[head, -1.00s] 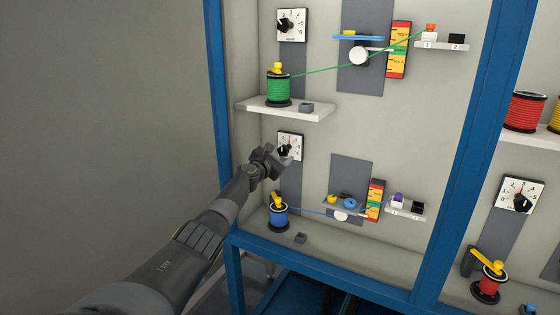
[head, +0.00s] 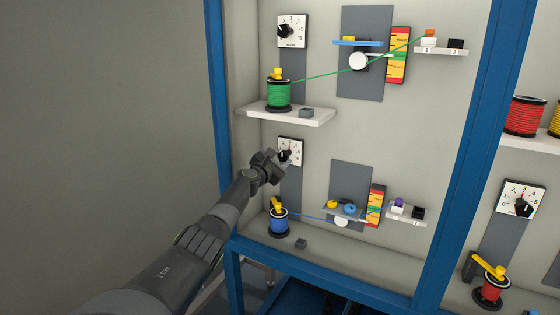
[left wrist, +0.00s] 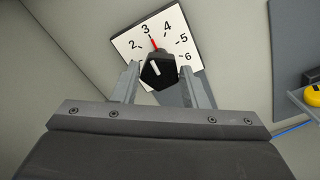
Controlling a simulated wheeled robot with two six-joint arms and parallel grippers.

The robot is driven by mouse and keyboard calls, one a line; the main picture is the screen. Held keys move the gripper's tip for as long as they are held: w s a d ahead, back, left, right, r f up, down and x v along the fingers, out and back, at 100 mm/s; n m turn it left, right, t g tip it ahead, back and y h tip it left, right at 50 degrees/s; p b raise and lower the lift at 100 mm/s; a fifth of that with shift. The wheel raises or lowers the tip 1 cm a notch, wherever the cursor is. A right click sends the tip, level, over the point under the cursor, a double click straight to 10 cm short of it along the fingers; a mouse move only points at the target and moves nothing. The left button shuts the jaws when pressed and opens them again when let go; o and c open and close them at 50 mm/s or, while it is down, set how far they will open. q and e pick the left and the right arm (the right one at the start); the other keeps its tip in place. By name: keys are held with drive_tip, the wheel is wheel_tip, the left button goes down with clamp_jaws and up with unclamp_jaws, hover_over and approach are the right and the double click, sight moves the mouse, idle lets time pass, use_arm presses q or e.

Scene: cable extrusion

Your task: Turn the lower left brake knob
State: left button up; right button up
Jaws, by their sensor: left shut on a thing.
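The lower left brake knob (left wrist: 158,72) is black with a white line, on a white numbered dial plate (head: 297,147). In the left wrist view the plate (left wrist: 133,42) shows numbers 2 to 6 and a red mark between 3 and 4. The knob's white line points up and slightly left. My left gripper (head: 280,160) is at this dial and partly covers it. In the left wrist view my left gripper's fingers (left wrist: 161,76) stand on both sides of the knob, shut on it. My right gripper is in neither view.
A shelf (head: 257,112) with a green spool (head: 278,97) juts out above my left gripper. A blue spool (head: 278,222) and a small grey block (head: 301,244) sit below. A blue frame post (head: 217,95) stands left of the dial. Another dial (head: 521,200) is at far right.

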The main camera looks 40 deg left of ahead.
use_arm(q)
drive_tip(key=m+b, duration=0.2)
drive_tip(key=m, duration=0.2)
drive_tip(key=shift+f+m+b, duration=0.15)
drive_tip(key=shift+m+b, duration=0.8)
drive_tip(key=shift+m, duration=0.65)
drive_tip(key=o, duration=0.9)
drive_tip(key=shift+o, duration=0.2)
